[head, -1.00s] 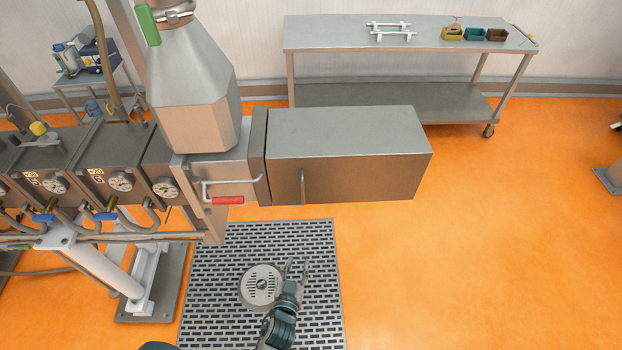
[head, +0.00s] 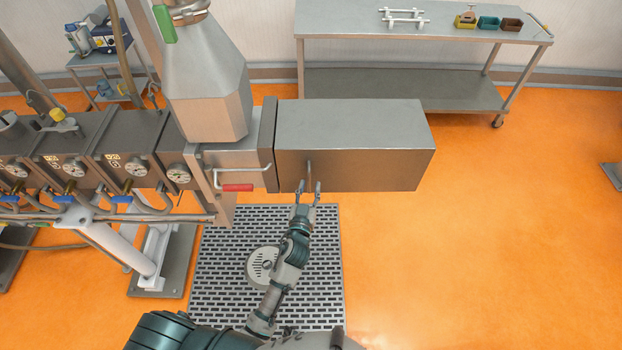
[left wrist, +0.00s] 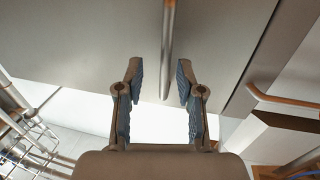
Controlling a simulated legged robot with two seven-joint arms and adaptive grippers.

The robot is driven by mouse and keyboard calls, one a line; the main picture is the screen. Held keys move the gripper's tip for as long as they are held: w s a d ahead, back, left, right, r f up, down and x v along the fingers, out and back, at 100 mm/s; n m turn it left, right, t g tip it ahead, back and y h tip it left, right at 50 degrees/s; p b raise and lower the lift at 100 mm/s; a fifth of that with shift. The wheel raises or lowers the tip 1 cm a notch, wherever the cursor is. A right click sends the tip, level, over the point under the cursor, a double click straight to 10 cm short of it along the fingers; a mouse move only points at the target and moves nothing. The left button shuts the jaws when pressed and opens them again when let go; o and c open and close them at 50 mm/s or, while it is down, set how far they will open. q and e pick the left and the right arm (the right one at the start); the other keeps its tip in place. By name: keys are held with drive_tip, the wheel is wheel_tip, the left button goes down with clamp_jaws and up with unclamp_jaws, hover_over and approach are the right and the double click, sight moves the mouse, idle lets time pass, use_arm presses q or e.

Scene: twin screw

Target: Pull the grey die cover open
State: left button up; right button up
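The grey die cover (head: 360,150) is a box-shaped metal housing at the right end of the machine, and it looks closed against the die block. Its thin upright handle (head: 309,173) is on the front face near the left end. My left gripper (head: 308,188) is open at the lower end of this handle. In the left wrist view, the handle (left wrist: 168,50) stands between the lines of the two open fingers (left wrist: 160,82), its end near fingertip level. No grip on it shows. My right gripper is not in view.
A red-handled lever (head: 238,187) sits just left of the cover. A grated floor panel (head: 325,265) lies below. A steel table (head: 340,22) with small bins stands behind. Orange floor (head: 480,240) to the right is clear.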

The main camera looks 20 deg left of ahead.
sight(310, 183)
use_arm(q)
drive_tip(key=w, duration=0.2)
drive_tip(key=shift+w+a, duration=0.3)
drive_tip(key=shift+w, duration=0.1)
drive_tip(key=shift+w+a+f, duration=0.1)
drive_tip(key=shift+a, duration=0.25)
drive_tip(key=c, duration=0.5)
drive_tip(key=shift+d, duration=0.2)
clamp_jaws()
drive_tip(key=shift+d, duration=0.2)
drive_tip(key=shift+w, duration=0.1)
